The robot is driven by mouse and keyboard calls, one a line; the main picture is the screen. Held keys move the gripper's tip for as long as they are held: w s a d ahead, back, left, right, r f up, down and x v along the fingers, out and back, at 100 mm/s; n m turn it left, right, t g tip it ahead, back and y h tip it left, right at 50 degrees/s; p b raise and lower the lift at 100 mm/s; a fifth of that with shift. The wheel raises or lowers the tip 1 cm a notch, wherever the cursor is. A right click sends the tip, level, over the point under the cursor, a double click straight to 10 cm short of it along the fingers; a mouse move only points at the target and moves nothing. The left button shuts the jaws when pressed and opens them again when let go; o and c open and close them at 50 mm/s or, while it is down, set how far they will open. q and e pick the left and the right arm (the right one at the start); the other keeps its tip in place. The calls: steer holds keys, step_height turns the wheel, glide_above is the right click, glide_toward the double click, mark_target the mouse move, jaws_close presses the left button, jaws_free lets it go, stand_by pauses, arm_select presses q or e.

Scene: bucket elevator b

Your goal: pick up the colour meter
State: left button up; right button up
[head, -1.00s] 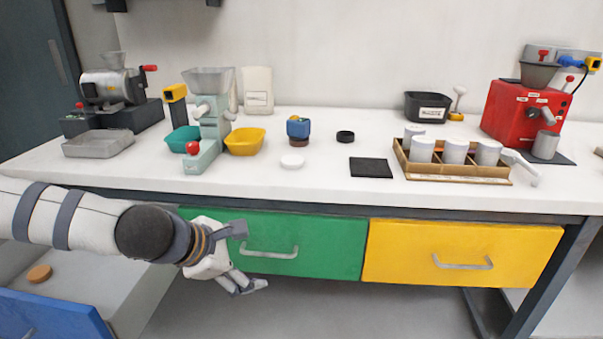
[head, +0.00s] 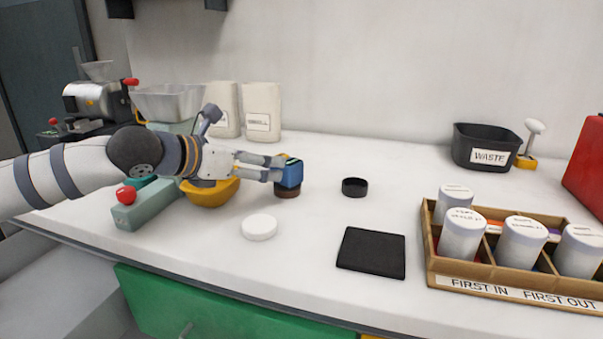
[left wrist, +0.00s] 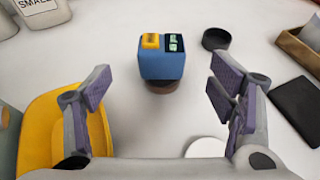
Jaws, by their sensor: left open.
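The colour meter is a blue block (head: 290,174) on a brown round base, standing upright on the white counter. In the left wrist view the blue block (left wrist: 162,66) shows a yellow patch and a small dark display with green marks on top. My left gripper (head: 276,168) is open, with its fingers pointing right at the meter. In the left wrist view the left gripper (left wrist: 162,92) has its fingers wide apart, with the meter ahead and centred between them, apparently not touched.
A yellow bowl (head: 208,192) sits just beside and below my left gripper. A white disc (head: 259,227), a black ring (head: 354,187) and a black mat (head: 371,252) lie nearby. A wooden tray (head: 440,262) of white canisters stands right. Clear counter surrounds the meter's right side.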

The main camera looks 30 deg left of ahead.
mark_target(279, 169)
arm_select(q)
steer(key=b+x, duration=0.1)
steer(key=x, duration=0.2)
steer(key=b+x, duration=0.1)
steer(key=x, duration=0.2)
steer(key=f+x, duration=0.1)
steer(key=x, duration=0.2)
steer(key=shift+s+f+b, duration=0.15)
steer(key=shift+b, duration=0.25)
steer(key=shift+w+d, duration=0.1)
steer(key=shift+w, duration=0.15)
arm_select(e)
steer(key=shift+g, duration=0.6)
steer(key=s+f, duration=0.4)
